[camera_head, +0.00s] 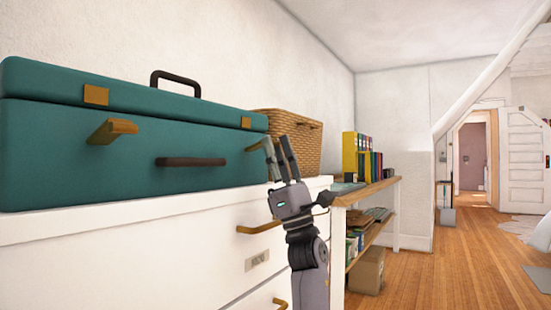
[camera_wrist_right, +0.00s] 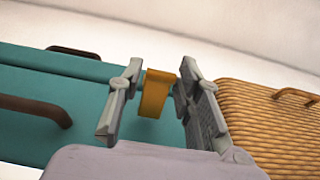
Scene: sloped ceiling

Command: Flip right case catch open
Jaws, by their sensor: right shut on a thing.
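A teal case (camera_head: 130,145) with a dark top handle lies on the white drawer unit. Its left catch (camera_head: 112,130) sticks out from the front, below a gold plate (camera_head: 96,95) on the lid. The right catch (camera_head: 254,146) also juts out, below its own plate (camera_head: 246,122). My right gripper (camera_head: 277,148) is at the case's right end. In the right wrist view the gold catch (camera_wrist_right: 155,92) lies between the fingers of my right gripper (camera_wrist_right: 158,100), which is shut on it. My left gripper is not in view.
A wicker basket (camera_head: 285,127) stands just right of the case, close behind my right gripper. A dark front handle (camera_head: 190,162) is on the case. Drawer pulls (camera_head: 258,227) stick out below. A shelf unit (camera_head: 368,190) with folders stands farther right; the floor beyond is open.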

